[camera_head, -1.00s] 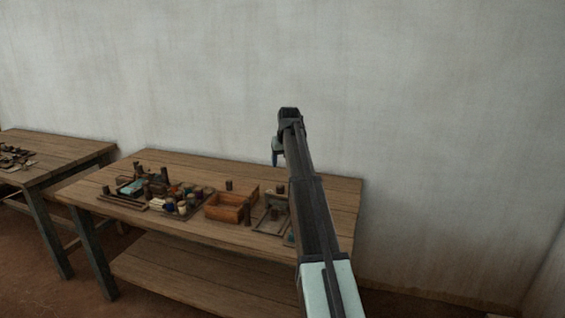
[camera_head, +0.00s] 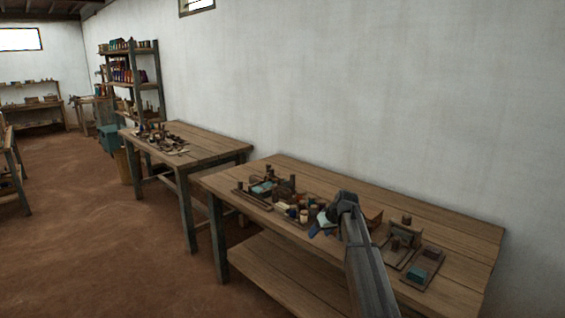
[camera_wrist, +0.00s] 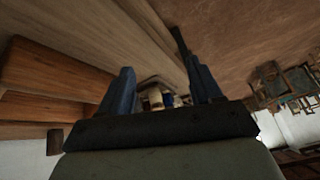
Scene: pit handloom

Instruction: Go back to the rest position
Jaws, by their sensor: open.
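My gripper (camera_head: 322,224) shows in the head view in front of the near wooden table (camera_head: 450,228), at the end of my arm. In the wrist view its two blue fingers (camera_wrist: 160,92) stand apart, with nothing held between them. Small pale and dark items (camera_wrist: 155,97) show beyond the gap, blurred. In the head view my arm hides part of an orange-brown wooden box (camera_head: 373,215) on the table. The box looks large at the left of the wrist view (camera_wrist: 50,70).
Trays with spools and small items (camera_head: 290,210) lie on the near table, and a tray with a teal block (camera_head: 422,272) lies to the right. A second table (camera_head: 205,150) and a shelf rack (camera_head: 130,85) stand farther left. The brown floor (camera_head: 90,240) at left is open.

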